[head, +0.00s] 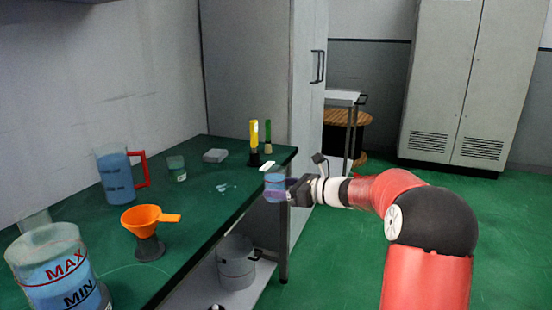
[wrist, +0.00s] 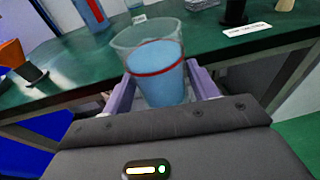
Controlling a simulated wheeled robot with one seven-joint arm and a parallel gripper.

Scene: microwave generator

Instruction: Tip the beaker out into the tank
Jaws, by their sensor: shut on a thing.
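My gripper (head: 290,190) is shut on a clear beaker (head: 274,180) at the table's right edge in the head view. In the wrist view the beaker (wrist: 155,72) sits upright between the two pale purple fingers, with blue liquid inside and a red line around it. A large clear tank (head: 58,272) with blue liquid and MAX and MIN marks stands at the near left of the head view, well apart from my gripper. Its lower part is cut off by the picture edge.
On the green table (head: 190,225) stand an orange funnel (head: 143,218) on a dark base, a blue-filled jug with a red handle (head: 118,178), a small beaker (head: 177,168) and yellow and green-topped objects (head: 254,140). A grey pot (head: 236,262) is on the shelf below.

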